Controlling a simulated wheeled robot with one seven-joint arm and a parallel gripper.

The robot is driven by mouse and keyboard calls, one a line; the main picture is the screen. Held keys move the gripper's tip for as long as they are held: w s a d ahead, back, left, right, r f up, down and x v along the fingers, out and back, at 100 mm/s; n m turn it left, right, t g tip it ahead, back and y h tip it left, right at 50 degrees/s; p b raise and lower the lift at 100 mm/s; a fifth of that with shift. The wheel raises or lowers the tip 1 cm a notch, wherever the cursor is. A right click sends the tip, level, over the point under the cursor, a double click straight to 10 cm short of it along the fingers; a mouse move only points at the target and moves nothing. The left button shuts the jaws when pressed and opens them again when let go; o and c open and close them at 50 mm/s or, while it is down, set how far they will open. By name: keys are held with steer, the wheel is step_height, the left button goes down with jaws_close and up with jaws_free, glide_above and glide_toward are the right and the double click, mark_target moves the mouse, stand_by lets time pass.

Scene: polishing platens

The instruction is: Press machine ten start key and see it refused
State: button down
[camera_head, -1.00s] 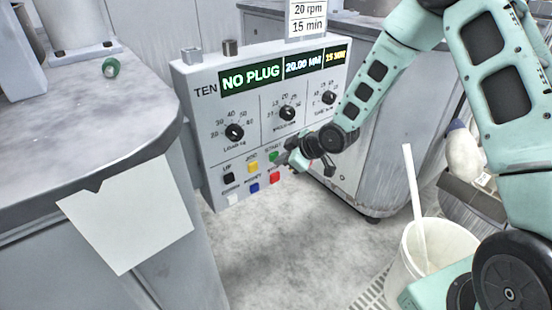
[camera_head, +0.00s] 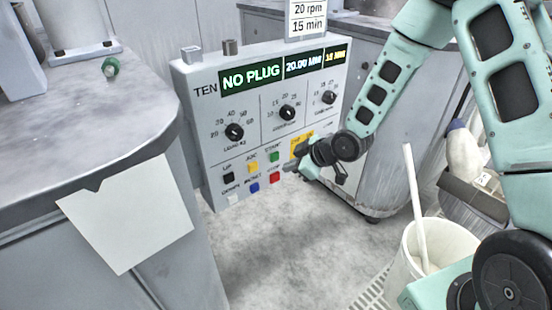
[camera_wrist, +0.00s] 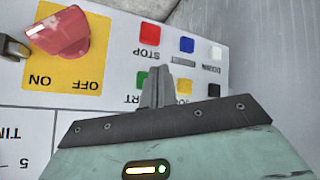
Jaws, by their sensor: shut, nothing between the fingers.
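Machine ten's control box (camera_head: 262,110) stands at the centre, labelled TEN. The green start key (camera_head: 274,156) is in full view in the head view, above the red stop key (camera_head: 275,178). My gripper (camera_head: 290,168) is shut and empty, just right of these keys. In the wrist view the panel is upside down. The fingers (camera_wrist: 156,82) overlap the green start key (camera_wrist: 143,78) in the picture; whether they touch the panel I cannot tell.
Black, yellow, white and blue keys sit left of the start key. A red switch (camera_wrist: 62,34) on a yellow ON/OFF plate (camera_wrist: 95,80) is close to my fingers. A grey bench (camera_head: 90,100) stands left, a white bucket (camera_head: 408,262) lower right.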

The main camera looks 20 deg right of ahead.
steer(key=s, duration=0.1)
steer(key=s+d, duration=0.1)
steer(key=shift+s, duration=0.3)
stand_by(0.5)
steer(key=s+a+r+m+g+h, duration=0.1)
steer(key=s+a+r+g+h, duration=0.25)
steer(key=s+a+r, duration=0.5)
steer(key=s+a+r+m+g+h, duration=0.1)
steer(key=s+r+g, duration=0.15)
steer(key=s, duration=0.75)
steer(key=s+a+r+m+g, duration=0.1)
steer(key=s+r, duration=0.3)
steer(key=s, duration=0.7)
step_height(320, 180, up, 19)
steer(key=p, duration=1.9)
steer(key=shift+s+d+m+g, duration=0.15)
steer(key=shift+s+m+g, duration=0.05)
steer(key=shift+m+g, duration=0.1)
steer(key=shift+h, duration=0.25)
